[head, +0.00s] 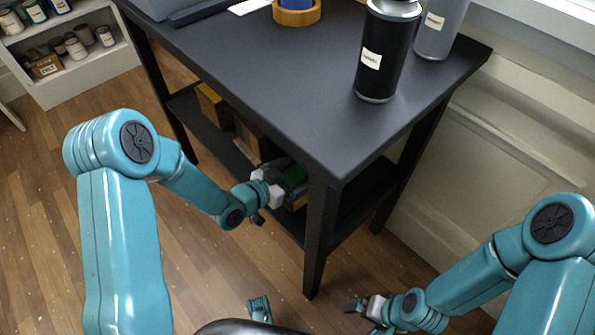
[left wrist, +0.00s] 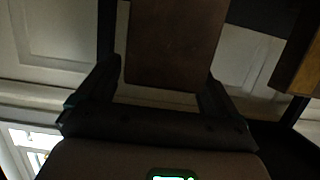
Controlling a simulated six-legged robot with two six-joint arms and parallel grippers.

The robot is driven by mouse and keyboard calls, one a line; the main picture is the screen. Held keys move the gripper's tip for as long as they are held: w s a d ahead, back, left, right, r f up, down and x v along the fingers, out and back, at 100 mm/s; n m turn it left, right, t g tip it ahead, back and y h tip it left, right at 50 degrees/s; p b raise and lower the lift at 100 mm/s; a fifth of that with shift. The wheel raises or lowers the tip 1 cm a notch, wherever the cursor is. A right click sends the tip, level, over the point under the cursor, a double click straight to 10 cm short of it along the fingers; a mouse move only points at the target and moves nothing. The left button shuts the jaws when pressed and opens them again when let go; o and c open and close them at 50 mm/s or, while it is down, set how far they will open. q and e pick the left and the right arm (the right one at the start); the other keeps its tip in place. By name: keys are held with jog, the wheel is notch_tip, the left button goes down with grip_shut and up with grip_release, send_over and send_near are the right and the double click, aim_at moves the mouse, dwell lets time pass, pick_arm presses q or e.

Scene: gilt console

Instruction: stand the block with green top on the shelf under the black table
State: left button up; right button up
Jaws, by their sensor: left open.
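The block with green top (head: 294,178) is under the near edge of the black table (head: 250,75), at the height of the shelf (head: 222,140). My left gripper (head: 280,180) is open at this block. In the left wrist view a brown block face (left wrist: 175,45), likely the same block, lies between the two dark fingers (left wrist: 160,92), with narrow gaps at its sides. The block's base is hidden, so I cannot tell whether it rests on the shelf. My right gripper (head: 362,312) is low at the right, away from the table; its jaw opening is unclear.
A yellow block (head: 211,104) and a brown block (head: 250,138) stand farther back on the shelf. A table leg (head: 319,235) is just right of my left gripper.

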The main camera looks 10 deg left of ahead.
pick_arm(q)
jog(key=p+v, duration=0.2)
jog(key=v, duration=0.8)
jog(key=s+d+f+n+g+y, duration=0.2)
jog(key=s+d+f+n+g, duration=0.1)
jog(key=s+f+g, duration=0.3)
jog(key=s+d+f+n+g+y, duration=0.2)
jog(key=s+f+n+g, duration=0.3)
jog(key=s+f, duration=0.6)
jog(key=shift+s+d+n+g, duration=0.4)
jog(key=shift+s+d, duration=0.05)
jog(key=shift+d, duration=0.15)
jog(key=shift+r, duration=0.1)
notch_tip(320, 180, up, 24)
jog(key=p, duration=2.4)
jog(key=shift+r, duration=0.25)
